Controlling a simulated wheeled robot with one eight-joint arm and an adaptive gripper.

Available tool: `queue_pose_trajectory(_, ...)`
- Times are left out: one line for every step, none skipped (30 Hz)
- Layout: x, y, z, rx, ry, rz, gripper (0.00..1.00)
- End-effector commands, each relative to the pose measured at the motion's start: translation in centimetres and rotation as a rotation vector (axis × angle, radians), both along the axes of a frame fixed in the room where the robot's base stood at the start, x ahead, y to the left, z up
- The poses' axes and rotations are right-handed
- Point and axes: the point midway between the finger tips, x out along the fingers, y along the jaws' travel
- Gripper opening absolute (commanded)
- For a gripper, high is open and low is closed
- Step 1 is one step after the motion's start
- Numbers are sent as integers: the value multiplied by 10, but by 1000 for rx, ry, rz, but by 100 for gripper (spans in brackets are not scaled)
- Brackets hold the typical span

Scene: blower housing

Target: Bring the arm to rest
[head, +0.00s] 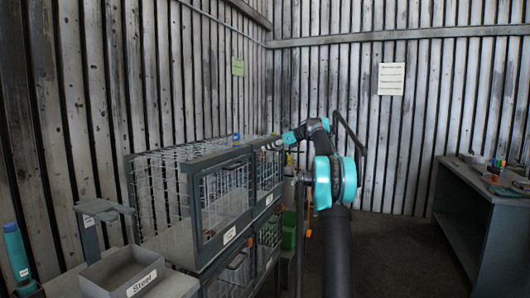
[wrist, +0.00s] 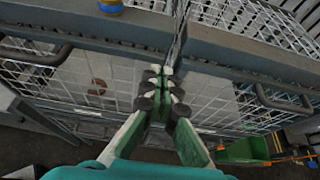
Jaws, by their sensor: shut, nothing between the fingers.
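My arm rises from the bottom middle of the head view and bends left at its teal joints. My gripper (head: 268,147) is at the top front edge of the wire cages, near the corner. In the wrist view my gripper (wrist: 161,74) has its fingers together with nothing between them, in front of the seam between two cage doors. I cannot tell whether the fingertips touch the cage.
Wire-mesh cages (head: 196,190) with grey frames stand left of my arm. A small blue and yellow object (wrist: 110,6) sits on top. A grey labelled tray (head: 122,274) is at lower left. A dark bench (head: 484,220) stands right; the floor between is clear.

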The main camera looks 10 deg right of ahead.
Motion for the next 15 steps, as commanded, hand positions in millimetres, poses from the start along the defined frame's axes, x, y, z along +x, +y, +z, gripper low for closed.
queue_pose_trajectory(-3, -5, 6, 0, 0, -2, 0)
queue_pose_trajectory(-4, -8, 8, 0, -1, -2, 0)
queue_pose_trajectory(-7, -11, 13, 0, 0, -2, 0)
queue_pose_trajectory(-9, -14, 16, 0, 0, -2, 0)
queue_pose_trajectory(-11, -17, 19, 0, 0, -1, 0)
queue_pose_trajectory(-13, -21, 24, 0, 0, -2, 0)
queue_pose_trajectory(-15, -24, 27, 0, 0, -2, 0)
queue_pose_trajectory(-17, -26, 31, 0, 0, -2, 0)
queue_pose_trajectory(-19, -30, 35, 0, 0, -2, 0)
queue_pose_trajectory(-21, -33, 38, 0, 0, -2, 0)
queue_pose_trajectory(-22, -35, 41, 1, 1, -3, 0)
queue_pose_trajectory(-24, -38, 44, 1, 1, -2, 0)
queue_pose_trajectory(-25, -39, 46, 0, 0, -1, 0)
queue_pose_trajectory(-26, -40, 48, 0, 0, -1, 0)
queue_pose_trajectory(-27, -42, 49, 0, 0, -1, 0)
